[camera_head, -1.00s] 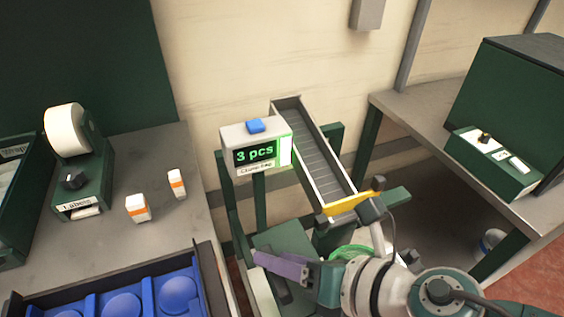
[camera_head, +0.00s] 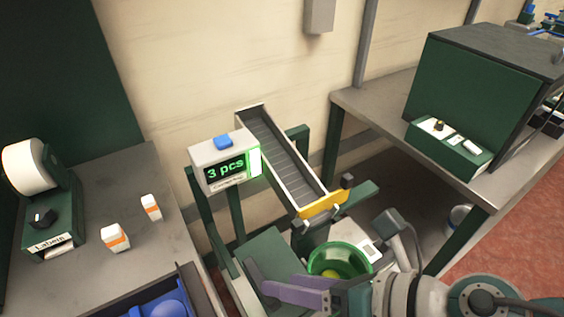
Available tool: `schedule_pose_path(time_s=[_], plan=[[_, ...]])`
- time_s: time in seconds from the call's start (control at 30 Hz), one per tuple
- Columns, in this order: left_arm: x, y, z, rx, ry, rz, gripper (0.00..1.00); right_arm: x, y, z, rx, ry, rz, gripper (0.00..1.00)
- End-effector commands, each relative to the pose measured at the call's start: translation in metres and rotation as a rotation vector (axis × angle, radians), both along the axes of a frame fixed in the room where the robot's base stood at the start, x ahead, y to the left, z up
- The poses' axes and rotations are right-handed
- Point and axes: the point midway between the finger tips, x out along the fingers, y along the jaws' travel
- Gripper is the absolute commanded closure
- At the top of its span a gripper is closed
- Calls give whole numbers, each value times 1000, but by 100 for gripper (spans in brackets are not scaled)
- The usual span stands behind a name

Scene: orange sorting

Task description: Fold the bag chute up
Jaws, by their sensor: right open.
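A grey ribbed chute (camera_head: 282,160) slopes down from the wall towards the front, with a yellow piece (camera_head: 323,204) across its lower end. Below that end is a round green ring or funnel (camera_head: 341,256) with something yellow inside; I cannot tell which of these is the bag chute. My right gripper (camera_head: 257,277) has purple fingers, is open and seems empty. It is at the bottom centre, to the left of and in front of the green ring, apart from the grey chute. My right arm hides part of what lies below. My left gripper is not in view.
A counter box (camera_head: 225,165) reading "3 pcs" with a blue button stands left of the grey chute. The left table holds a label dispenser (camera_head: 50,207) and two small white-and-orange boxes (camera_head: 115,238). A green machine (camera_head: 470,100) stands on the right table.

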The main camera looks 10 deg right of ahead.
Motion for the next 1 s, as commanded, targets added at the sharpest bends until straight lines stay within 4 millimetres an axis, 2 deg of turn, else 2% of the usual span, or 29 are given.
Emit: schedule_pose_path(time_s=[0.03, 0.23, 0.8, 0.9, 0.97, 1.0], plan=[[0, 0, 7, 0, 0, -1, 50, -4, -8, 11, -2, -3, 0, 48], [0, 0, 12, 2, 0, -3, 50, -14, -24, 26, 0, -13, -2, 48], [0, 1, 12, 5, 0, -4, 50, -13, -25, 32, 12, -19, -17, 48], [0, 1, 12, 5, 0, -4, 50, 0, -18, 49, 102, -21, -128, 48], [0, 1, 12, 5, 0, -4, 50, 15, -14, 72, 226, -14, -288, 48], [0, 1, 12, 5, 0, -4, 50, 27, -16, 89, 334, 2, -431, 48]])
